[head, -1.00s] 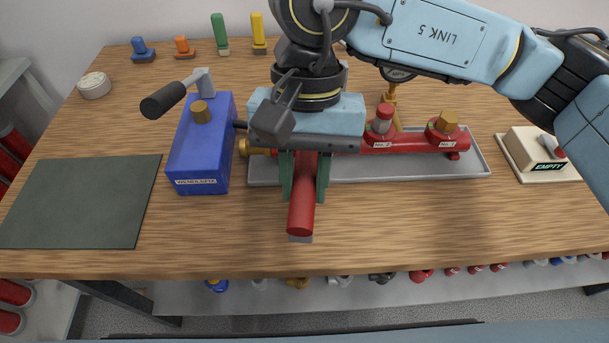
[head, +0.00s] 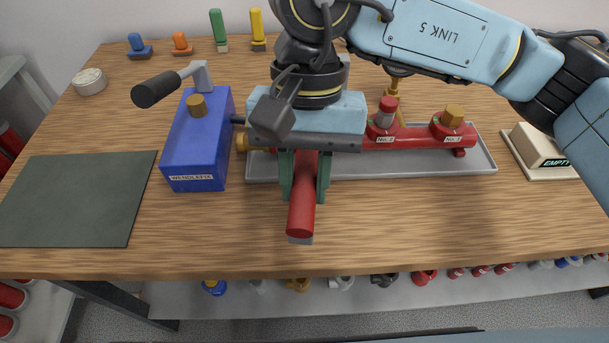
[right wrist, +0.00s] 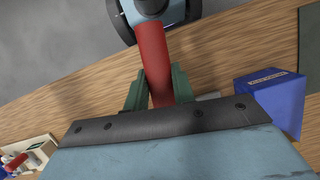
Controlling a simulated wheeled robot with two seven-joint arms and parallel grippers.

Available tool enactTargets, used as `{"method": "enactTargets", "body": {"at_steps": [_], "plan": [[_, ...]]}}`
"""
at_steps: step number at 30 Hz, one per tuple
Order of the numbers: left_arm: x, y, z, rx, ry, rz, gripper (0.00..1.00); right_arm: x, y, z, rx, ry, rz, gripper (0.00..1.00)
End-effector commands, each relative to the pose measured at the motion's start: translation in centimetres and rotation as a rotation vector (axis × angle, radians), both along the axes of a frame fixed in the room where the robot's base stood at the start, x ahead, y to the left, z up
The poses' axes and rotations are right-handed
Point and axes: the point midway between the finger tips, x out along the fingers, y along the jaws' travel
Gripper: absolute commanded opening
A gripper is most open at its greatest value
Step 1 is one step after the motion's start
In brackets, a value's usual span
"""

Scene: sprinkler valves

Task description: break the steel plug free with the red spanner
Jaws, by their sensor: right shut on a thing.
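My right gripper (head: 304,190) is shut on the red spanner (head: 301,215). Its green fingers stand on either side of the handle. The red handle sticks out toward the table's front edge, with a grey end. The right wrist view also shows the red handle (right wrist: 152,55) between the fingers (right wrist: 155,92). The spanner's far end is hidden under my wrist. A red manifold (head: 415,138) lies in a grey tray. My left gripper is not in view.
A blue pump box (head: 195,150) with a black-handled crank stands left of the tray (head: 400,167). A brass plug (head: 453,114) sits on the right outlet. A dark mat (head: 75,200) lies left; an EMPTY block (head: 535,146) stands right. The table front is mostly clear.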

Motion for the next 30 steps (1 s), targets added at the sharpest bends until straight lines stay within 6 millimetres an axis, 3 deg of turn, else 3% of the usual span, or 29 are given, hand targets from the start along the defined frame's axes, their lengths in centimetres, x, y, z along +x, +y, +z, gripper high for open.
{"method": "enactTargets", "body": {"at_steps": [12, 30], "plan": [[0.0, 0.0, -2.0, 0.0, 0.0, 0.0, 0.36, 0.1, 0.0, -1.5, 0.001, -0.001, 0.0, 0.0], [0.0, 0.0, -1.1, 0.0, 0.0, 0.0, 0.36, -0.1, 0.0, 1.7, 0.001, -0.002, 0.0, 0.0]]}}
